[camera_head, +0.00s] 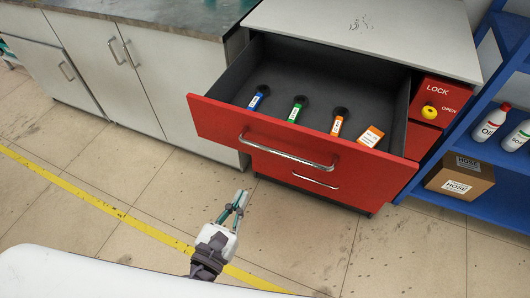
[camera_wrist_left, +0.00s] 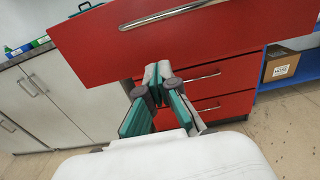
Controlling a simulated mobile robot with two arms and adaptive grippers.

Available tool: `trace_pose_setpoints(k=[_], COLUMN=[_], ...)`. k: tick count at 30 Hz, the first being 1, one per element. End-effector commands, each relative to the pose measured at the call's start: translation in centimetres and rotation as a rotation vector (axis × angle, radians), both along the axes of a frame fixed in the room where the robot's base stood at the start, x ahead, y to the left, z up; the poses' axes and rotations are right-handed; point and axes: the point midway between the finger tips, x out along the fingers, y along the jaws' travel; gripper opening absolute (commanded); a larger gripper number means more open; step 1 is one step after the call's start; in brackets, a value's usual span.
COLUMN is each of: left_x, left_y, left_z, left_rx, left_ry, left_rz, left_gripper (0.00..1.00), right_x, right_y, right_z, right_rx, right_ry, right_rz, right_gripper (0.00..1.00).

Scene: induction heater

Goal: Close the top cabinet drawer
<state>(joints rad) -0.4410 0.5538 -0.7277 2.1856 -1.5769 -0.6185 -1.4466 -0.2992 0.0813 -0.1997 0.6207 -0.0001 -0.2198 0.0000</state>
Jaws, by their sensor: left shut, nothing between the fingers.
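The top drawer (camera_head: 290,144) of the red cabinet is pulled far out. Its red front with a silver bar handle (camera_head: 290,153) faces me in the head view, and it also shows in the left wrist view (camera_wrist_left: 100,48). Inside the drawer lie several small labelled items, in blue, green and orange. My left gripper (camera_head: 241,194) is in front of and below the drawer front, apart from it in the head view. In the left wrist view its fingers (camera_wrist_left: 152,72) come together and hold nothing. My right gripper is in neither view.
A lower red drawer (camera_head: 310,180) is shut beneath. A lock panel with a yellow knob (camera_head: 429,112) is at the right. Blue shelves (camera_head: 480,205) hold bottles and a cardboard box (camera_head: 459,177). White cabinets (camera_head: 105,65) stand at the left. The floor in front is clear.

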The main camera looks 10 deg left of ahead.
Motion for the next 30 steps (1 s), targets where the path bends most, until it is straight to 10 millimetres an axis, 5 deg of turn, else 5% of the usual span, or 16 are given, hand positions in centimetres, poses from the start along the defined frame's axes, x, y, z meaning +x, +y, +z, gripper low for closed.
trace_pose_setpoints(k=[5, 21, 30], left_x=[1.1, 11.4, 13.4], left_y=[-0.5, -3.2, -3.8], left_z=[1.0, 1.0, 0.8], left_rx=[0.017, 0.013, 0.012], left_ry=[-0.026, -0.023, -0.021], left_rz=[-0.003, -0.003, -0.004], left_gripper=[0.0, 0.0, 0.0], right_x=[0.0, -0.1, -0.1], right_y=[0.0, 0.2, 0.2], right_z=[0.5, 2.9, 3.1], right_rx=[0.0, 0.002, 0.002], right_ry=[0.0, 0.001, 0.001], right_rz=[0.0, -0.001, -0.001], right_gripper=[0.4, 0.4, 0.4])
